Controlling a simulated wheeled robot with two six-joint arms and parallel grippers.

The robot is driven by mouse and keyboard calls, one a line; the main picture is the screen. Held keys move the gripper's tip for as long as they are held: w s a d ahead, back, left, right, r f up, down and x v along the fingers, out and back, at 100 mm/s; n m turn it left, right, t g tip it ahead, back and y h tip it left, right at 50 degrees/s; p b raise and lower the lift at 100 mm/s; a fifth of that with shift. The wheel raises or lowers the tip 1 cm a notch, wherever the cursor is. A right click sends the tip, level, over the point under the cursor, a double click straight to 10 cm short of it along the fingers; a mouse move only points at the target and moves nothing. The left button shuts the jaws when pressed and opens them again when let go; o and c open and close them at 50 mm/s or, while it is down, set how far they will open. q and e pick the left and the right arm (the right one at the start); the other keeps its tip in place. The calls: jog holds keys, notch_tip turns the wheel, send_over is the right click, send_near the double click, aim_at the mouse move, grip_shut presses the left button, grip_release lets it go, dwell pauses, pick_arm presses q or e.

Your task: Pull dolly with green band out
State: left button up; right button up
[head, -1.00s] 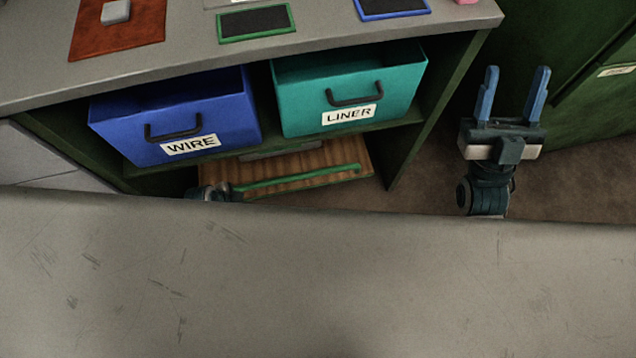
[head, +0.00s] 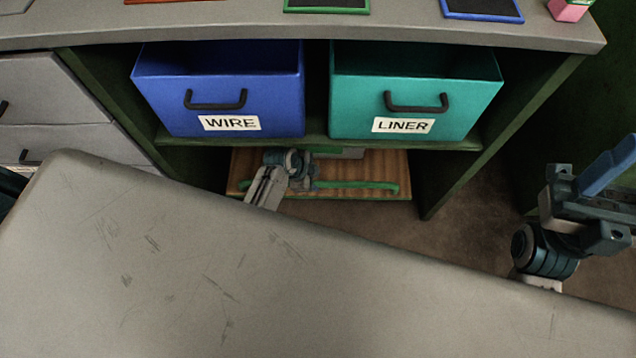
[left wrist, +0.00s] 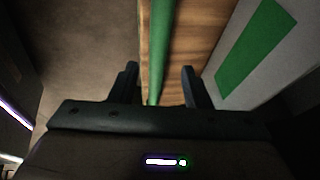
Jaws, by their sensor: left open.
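The dolly (head: 385,160) is a low wooden board on the floor under the shelf, with a raised green band (head: 365,186) along its front edge. My left gripper (head: 308,178) is over the band, partly hidden by its own wrist. In the left wrist view its two fingers (left wrist: 160,88) are apart, with the green band (left wrist: 160,45) running between them beside the wood (left wrist: 198,35). I cannot tell whether they touch it. My right gripper (head: 618,178) is at the right edge, away from the dolly and partly cut off.
A blue WIRE bin (head: 225,95) and a teal LINER bin (head: 410,95) stand on the shelf (head: 315,143) above the dolly. A grey worktop (head: 190,260) fills the foreground. A shelf side panel (head: 450,170) stands right of the dolly. Brown floor (head: 480,205) shows beyond it.

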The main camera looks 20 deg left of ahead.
aim_at(319, 183)
pick_arm(q)
jog(key=b+x, duration=0.1)
jog(key=x, duration=0.3)
jog(key=shift+s+a+f, duration=0.1)
jog(key=shift+f, duration=0.25)
grip_shut()
